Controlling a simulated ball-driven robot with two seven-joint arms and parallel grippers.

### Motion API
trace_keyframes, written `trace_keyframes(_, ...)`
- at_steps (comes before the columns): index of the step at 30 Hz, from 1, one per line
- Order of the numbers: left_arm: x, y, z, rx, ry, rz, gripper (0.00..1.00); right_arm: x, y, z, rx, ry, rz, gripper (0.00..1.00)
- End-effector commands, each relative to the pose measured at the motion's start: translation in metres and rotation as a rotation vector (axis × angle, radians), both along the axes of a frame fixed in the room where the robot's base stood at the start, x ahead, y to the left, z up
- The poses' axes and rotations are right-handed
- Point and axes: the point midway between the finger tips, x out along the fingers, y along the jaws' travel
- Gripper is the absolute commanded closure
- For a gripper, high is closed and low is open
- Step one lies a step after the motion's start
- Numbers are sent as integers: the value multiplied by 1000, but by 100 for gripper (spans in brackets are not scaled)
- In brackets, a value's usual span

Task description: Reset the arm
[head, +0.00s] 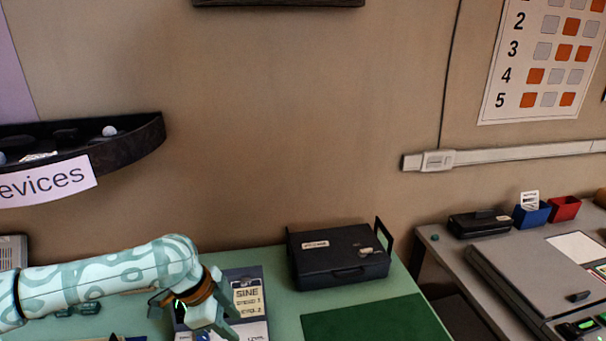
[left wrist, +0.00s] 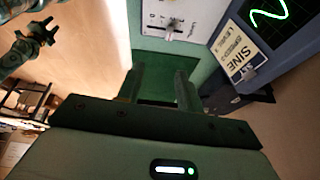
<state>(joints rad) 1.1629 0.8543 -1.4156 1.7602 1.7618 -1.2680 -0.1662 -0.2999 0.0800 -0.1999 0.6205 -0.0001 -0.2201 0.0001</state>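My left arm comes in from the left in the head view, its pale teal patterned sleeve ending in the left gripper (head: 212,318) over the green table. In the left wrist view its two fingers (left wrist: 160,84) stand apart with nothing between them, only green surface beyond. A device with a "SINE" label (head: 248,296) sits beside and partly behind this gripper; in the left wrist view its screen (left wrist: 262,20) shows a green wave. A patterned arm end with dark parts, likely my right gripper (left wrist: 40,34), shows at the upper left there; its finger gap is unclear.
A black case (head: 338,264) stands at the table's back, behind a dark green mat (head: 364,320). A grey table (head: 440,262) at right holds a black box (head: 480,224), blue and red bins and a grey machine. A dark wall shelf (head: 130,145) hangs at left.

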Motion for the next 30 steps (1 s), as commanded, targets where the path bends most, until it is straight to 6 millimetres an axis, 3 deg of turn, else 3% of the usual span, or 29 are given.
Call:
trace_keyframes(3,-34,-57,-27,-33,-65,-123,64,0,0,0,0,0,0,64)
trace_keyframes(6,-61,-104,-36,-90,-179,-165,64,0,0,0,0,0,0,64)
trace_keyframes(9,-77,-128,-33,-140,-299,-100,64,0,0,0,0,0,0,64)
trace_keyframes(11,-82,-128,-29,-150,-364,-10,64,0,0,0,0,0,0,64)
trace_keyframes(14,-88,-99,-28,-110,-441,189,64,0,0,0,0,0,0,64)
trace_keyframes(17,-100,-53,-33,-17,-478,384,64,0,0,0,0,1,0,64)
trace_keyframes(21,-129,14,-42,152,-488,595,64,0,0,0,0,1,0,64)
trace_keyframes(30,-203,119,-45,485,-458,846,64,0,0,0,0,1,0,64)
